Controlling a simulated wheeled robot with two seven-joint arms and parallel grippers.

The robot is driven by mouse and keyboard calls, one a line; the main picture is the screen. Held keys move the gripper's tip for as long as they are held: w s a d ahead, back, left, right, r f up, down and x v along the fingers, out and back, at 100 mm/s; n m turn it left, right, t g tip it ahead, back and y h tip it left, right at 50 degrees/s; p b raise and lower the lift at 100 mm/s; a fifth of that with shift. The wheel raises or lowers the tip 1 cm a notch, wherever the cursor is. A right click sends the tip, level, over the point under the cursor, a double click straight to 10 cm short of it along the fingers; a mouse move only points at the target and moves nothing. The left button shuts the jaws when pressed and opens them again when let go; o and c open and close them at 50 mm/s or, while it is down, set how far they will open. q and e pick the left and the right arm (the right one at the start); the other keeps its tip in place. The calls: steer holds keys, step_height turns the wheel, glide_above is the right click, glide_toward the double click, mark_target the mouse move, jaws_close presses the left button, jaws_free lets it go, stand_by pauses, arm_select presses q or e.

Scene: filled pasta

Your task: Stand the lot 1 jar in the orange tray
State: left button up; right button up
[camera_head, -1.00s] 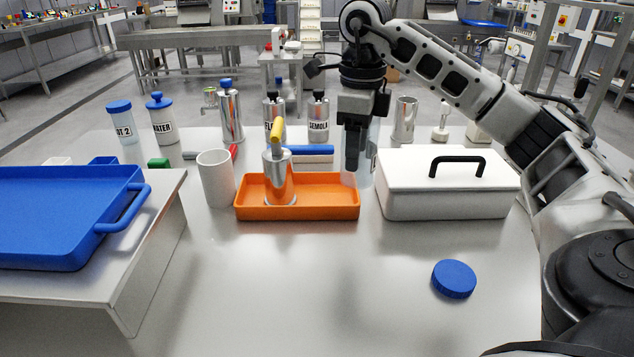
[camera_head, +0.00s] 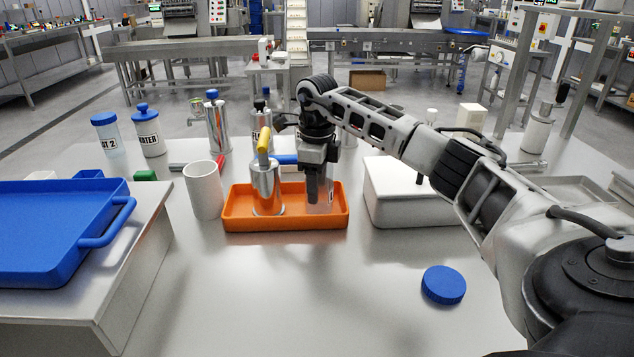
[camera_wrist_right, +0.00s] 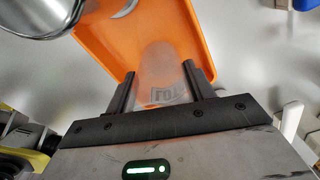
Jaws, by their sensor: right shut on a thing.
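The orange tray (camera_head: 285,222) sits on the steel table in the middle of the head view. A clear, lidless jar (camera_head: 322,196) is in my right gripper (camera_head: 320,190), upright at the right end of the tray. In the right wrist view the jar (camera_wrist_right: 162,72) is between the two fingers (camera_wrist_right: 160,85), with part of a "LOT" label showing; its number cannot be read. The orange tray (camera_wrist_right: 125,45) shows beneath and around it. I cannot tell whether the jar's base touches the tray floor. My left gripper is out of view.
A steel pot with a yellow handle (camera_head: 265,190) stands in the tray's left part. A white mug (camera_head: 203,190) is left of it, a white lidded box (camera_head: 405,203) right. A blue lid (camera_head: 443,285) lies in front. A lot 2 jar (camera_head: 107,135) stands back left.

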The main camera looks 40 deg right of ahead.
steer(key=o, duration=1)
steer(key=shift+o, duration=0.2)
step_height(320, 180, up, 12)
steer(key=p, duration=0.1)
stand_by(0.3)
